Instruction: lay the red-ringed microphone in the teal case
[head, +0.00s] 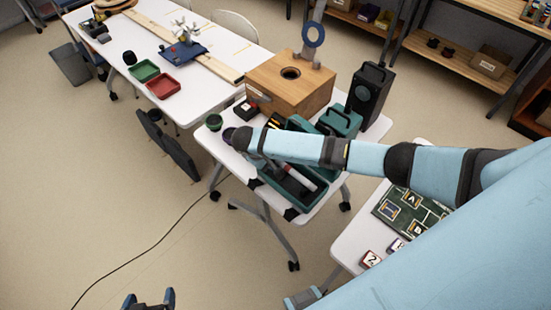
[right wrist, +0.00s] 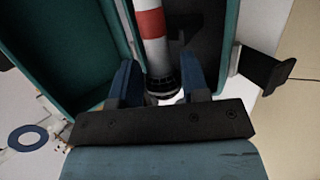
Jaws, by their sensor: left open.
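The open teal case (head: 268,193) stands on the white table, with black latches on its near side. Its teal wall also shows in the right wrist view (right wrist: 232,30). The microphone (head: 302,179) lies at a slant over the case's inside; whether it rests on the floor is unclear. Its pale handle with a red ring (right wrist: 150,23) shows in the right wrist view. My right gripper (right wrist: 160,75) has its blue fingers on either side of the handle, with gaps showing; my arm hides it in the head view. My left gripper (head: 148,301) is open and empty, far from the case.
A wooden box (head: 285,85) with a round hole and a black speaker (head: 368,95) stand behind the case. A teal box with a handle (head: 341,119) is close by. Green (head: 144,71) and red (head: 163,86) trays sit on the other table. Floor at left is mostly free.

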